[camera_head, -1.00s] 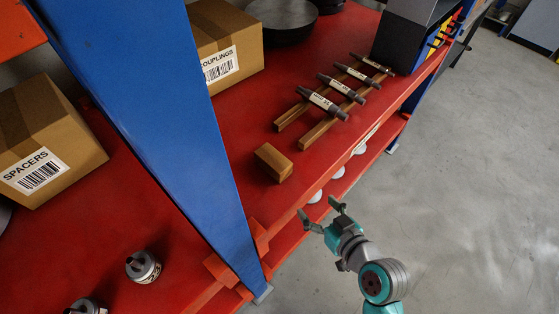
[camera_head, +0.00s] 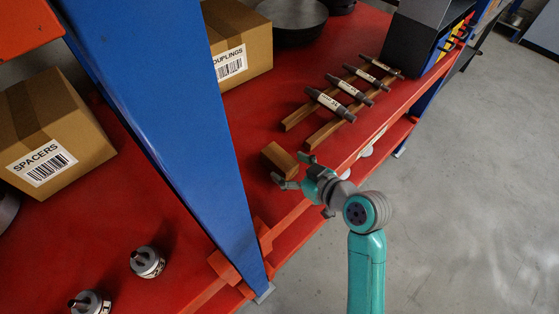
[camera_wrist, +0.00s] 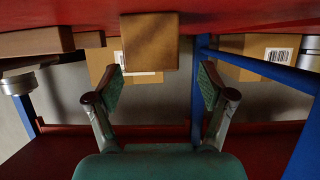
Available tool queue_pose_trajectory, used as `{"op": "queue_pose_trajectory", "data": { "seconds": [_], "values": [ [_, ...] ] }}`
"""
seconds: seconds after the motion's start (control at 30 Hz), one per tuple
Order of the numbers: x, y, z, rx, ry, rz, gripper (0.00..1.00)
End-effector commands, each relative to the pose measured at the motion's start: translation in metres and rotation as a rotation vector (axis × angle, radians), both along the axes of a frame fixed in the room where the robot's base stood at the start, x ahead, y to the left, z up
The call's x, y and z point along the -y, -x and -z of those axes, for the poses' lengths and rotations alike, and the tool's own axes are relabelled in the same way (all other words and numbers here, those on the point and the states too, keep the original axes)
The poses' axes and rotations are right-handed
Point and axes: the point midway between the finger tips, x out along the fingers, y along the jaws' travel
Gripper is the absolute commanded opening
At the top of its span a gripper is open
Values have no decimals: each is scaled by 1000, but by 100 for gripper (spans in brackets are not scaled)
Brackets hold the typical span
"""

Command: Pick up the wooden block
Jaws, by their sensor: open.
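The wooden block (camera_head: 278,159) is a small brown block on the red shelf, in front of the wooden rails in the head view. In the wrist view the block (camera_wrist: 150,41) appears at the top centre, ahead of the fingers. My gripper (camera_head: 288,171) is at the block's near side in the head view. In the wrist view my gripper (camera_wrist: 157,82) is open, its two fingers spread wider than the block. The space between the fingertips is empty. I cannot tell whether a fingertip touches the block.
Wooden rails (camera_head: 322,133) carrying several labelled shafts (camera_head: 329,101) lie behind the block to the right. A blue post (camera_head: 165,120) stands to its left. A couplings box (camera_head: 241,47) is at the back. Red shelf surface (camera_head: 250,128) is clear left of the rails.

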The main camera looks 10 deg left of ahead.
Motion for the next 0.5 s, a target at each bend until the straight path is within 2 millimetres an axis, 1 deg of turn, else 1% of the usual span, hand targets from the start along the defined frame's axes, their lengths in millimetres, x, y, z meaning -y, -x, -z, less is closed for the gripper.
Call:
{"op": "queue_pose_trajectory", "data": {
  "seconds": [0.3, 0.5],
  "values": [
    [-25, -29, 12, 0, -1, -2, 81],
    [-33, -37, 16, 2, 0, 1, 81]
  ]
}}
